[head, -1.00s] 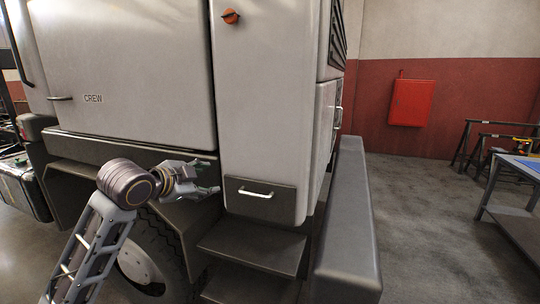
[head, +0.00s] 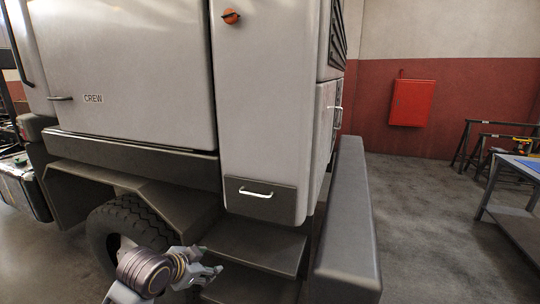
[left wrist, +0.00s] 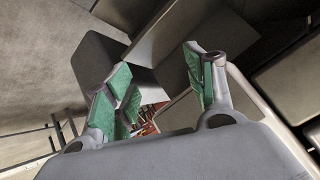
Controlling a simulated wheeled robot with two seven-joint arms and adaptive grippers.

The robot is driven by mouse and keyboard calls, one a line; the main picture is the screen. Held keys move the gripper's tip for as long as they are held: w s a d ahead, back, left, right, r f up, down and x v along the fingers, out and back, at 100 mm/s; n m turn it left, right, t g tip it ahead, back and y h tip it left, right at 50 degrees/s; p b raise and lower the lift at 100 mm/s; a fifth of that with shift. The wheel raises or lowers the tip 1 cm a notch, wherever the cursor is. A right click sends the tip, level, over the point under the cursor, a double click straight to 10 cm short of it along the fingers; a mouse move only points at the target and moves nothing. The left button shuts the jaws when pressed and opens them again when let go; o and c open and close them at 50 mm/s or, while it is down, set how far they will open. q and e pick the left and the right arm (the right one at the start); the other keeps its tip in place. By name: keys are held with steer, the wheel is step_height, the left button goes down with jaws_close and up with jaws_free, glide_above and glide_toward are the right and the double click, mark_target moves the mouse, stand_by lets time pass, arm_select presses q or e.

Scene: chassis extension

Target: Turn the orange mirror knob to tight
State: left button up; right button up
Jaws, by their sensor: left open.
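The orange knob (head: 230,16) sits high on the pale vehicle body at the top of the head view, with a dark bar across its face. My left gripper (head: 216,258) is low in the head view, in front of the dark steps and well below the knob. In the left wrist view its green-padded fingers (left wrist: 160,95) are spread apart with nothing between them. The knob does not show in the left wrist view. My right gripper is not in view.
The vehicle has a white drawer handle (head: 256,194), dark steps (head: 255,246), a wheel (head: 125,225) and a long grey bumper (head: 346,225). A red wall cabinet (head: 412,103) and a workbench (head: 515,200) stand right. The floor between is clear.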

arm_select(q)
steer(key=s+a+f+n+g+y, duration=0.1)
steer(key=s+a+f+n+g, duration=0.2)
steer(key=s+f, duration=0.7)
steer(key=s+a+f+n+g+y, duration=0.15)
steer(key=s+f+n, duration=0.25)
steer(key=s+f, duration=0.65)
steer(key=s+f+g+b, duration=0.1)
steer(key=s+f, duration=0.1)
steer(key=f, duration=1.5)
steer(key=s+f+g+b, duration=0.1)
steer(key=s+f, duration=0.2)
steer(key=f, duration=1.4)
steer(key=s+a+f+b, duration=0.1)
steer(key=s+f, duration=0.9)
steer(key=s, duration=0.1)
steer(key=s+a+f+g+b, duration=0.1)
steer(key=s+a+f, duration=0.1)
steer(key=s+f, duration=0.8)
steer(key=shift+s+a+f, duration=0.3)
steer(key=shift+s+f, duration=0.05)
steer(key=shift+f, duration=0.3)
steer(key=shift+g+y, duration=0.25)
